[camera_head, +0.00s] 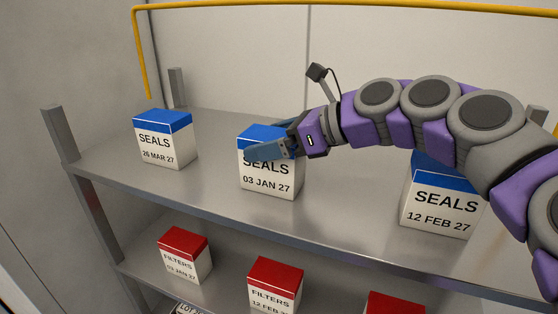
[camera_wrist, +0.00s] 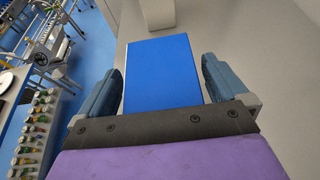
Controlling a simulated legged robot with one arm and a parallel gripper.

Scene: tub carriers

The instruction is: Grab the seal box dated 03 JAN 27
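The seal box dated 03 JAN 27 (camera_head: 270,181) is a white box with a blue top, upright in the middle of the upper shelf. Its blue top (camera_wrist: 162,72) shows in the wrist view between the two fingers. My gripper (camera_head: 270,149) is at the top of this box, with one finger across the upper part of its front in the head view. In the wrist view my gripper (camera_wrist: 161,84) is open, one finger on each side of the box. A gap shows beside the box on both sides. The far finger is mostly hidden in the head view.
Seal boxes dated 26 MAR 27 (camera_head: 165,144) and 12 FEB 27 (camera_head: 436,208) stand left and right on the upper shelf (camera_head: 215,172). Red-topped filter boxes (camera_head: 275,290) stand on the shelf below. A yellow rail (camera_head: 330,6) runs above. The arm partly covers the 12 FEB 27 box.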

